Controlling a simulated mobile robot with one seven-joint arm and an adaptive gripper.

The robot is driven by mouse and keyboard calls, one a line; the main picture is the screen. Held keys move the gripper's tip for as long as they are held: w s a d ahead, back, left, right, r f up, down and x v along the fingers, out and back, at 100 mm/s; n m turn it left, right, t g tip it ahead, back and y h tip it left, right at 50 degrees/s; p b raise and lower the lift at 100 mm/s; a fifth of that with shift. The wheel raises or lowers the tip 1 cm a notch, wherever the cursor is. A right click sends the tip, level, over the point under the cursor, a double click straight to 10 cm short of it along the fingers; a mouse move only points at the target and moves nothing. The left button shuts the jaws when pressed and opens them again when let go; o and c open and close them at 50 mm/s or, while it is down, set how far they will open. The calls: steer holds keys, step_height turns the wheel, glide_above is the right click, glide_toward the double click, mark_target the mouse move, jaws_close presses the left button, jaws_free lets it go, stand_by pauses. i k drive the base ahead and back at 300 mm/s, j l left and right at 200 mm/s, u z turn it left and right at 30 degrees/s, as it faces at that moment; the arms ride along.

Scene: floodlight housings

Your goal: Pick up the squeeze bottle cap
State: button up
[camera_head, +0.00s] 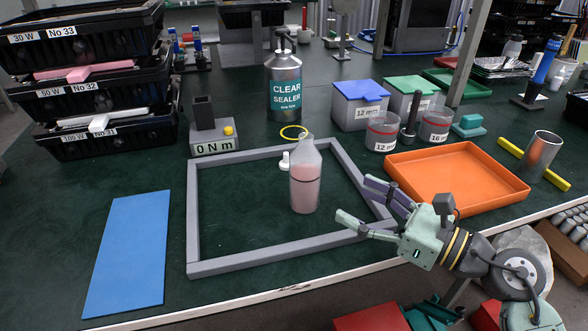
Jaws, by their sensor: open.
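A clear squeeze bottle (305,188) with pink liquid stands upright inside the grey frame (193,225) on the green table. A small white cap-like piece (285,162) shows at its left side, partly behind it; I cannot tell whether it is attached to the bottle or standing apart. My gripper (356,200) is open and empty, over the right part of the grey frame. Its fingers point left toward the bottle, to the right of it and apart from it.
An orange tray (457,203) lies right of my gripper. A blue mat (128,255) lies at left. The frame's front left interior is clear.

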mark_target(284, 164)
steer(key=k+l, duration=0.15)
steer(key=l, duration=0.2)
steer(key=l+u, duration=0.15)
steer(key=u, duration=0.2)
steer(key=i+l+u, duration=0.1)
steer(key=u, duration=0.25)
steer(key=l+u, duration=0.2)
steer(key=u, duration=0.2)
steer(key=i+l+u, duration=0.15)
steer(key=l+u, duration=0.2)
